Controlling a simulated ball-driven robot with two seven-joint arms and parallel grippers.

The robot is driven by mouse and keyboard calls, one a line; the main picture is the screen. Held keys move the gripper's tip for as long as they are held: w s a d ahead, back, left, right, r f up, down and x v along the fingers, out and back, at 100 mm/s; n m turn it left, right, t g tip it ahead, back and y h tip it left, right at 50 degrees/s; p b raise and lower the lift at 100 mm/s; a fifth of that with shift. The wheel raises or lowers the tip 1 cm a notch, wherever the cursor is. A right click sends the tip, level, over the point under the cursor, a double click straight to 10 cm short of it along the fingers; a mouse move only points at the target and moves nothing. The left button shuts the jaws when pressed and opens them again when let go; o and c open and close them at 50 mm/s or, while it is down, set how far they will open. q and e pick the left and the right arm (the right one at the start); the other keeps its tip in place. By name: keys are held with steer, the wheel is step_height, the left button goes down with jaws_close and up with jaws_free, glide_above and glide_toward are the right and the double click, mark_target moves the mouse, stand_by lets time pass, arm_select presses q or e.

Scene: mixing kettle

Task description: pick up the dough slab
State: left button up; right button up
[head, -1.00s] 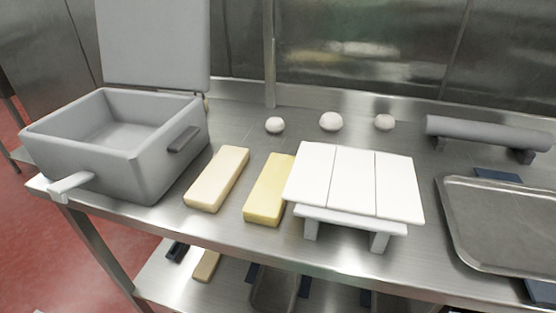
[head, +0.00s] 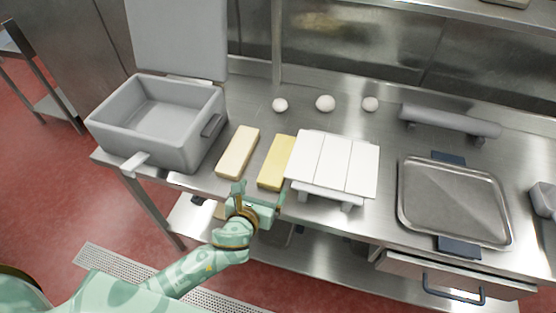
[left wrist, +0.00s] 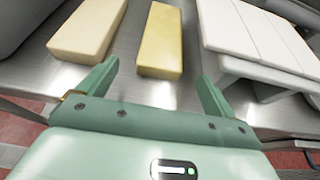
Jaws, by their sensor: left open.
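Two slabs lie side by side on the steel counter: a pale beige slab (head: 238,152), likely the dough slab, and a yellow slab (head: 276,163) to its right. My left gripper (head: 261,192) is open and empty at the counter's front edge, just in front of the slabs. In the left wrist view, the yellow slab (left wrist: 161,45) lies ahead, between the lines of the open fingers. The beige slab (left wrist: 88,29) lies ahead of the left finger. Neither slab is touched. My right gripper is out of view.
A grey lidded kettle (head: 160,128) stands open at left. A white slatted stand (head: 333,163) is close right of the yellow slab. Several white balls (head: 325,103) lie behind. A grey roller (head: 450,121) and a metal tray (head: 455,200) are at right.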

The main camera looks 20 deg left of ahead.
mark_target(273, 173)
arm_select(q)
steer(key=b+x, duration=0.1)
steer(key=x, duration=0.4)
steer(key=shift+d+f, duration=0.1)
steer(key=b+x, duration=0.1)
steer(key=x, duration=0.4)
steer(key=shift+w+d+b, duration=0.1)
steer(key=shift+w+b, duration=0.25)
steer(key=c, duration=1.4)
steer(key=shift+r, duration=0.25)
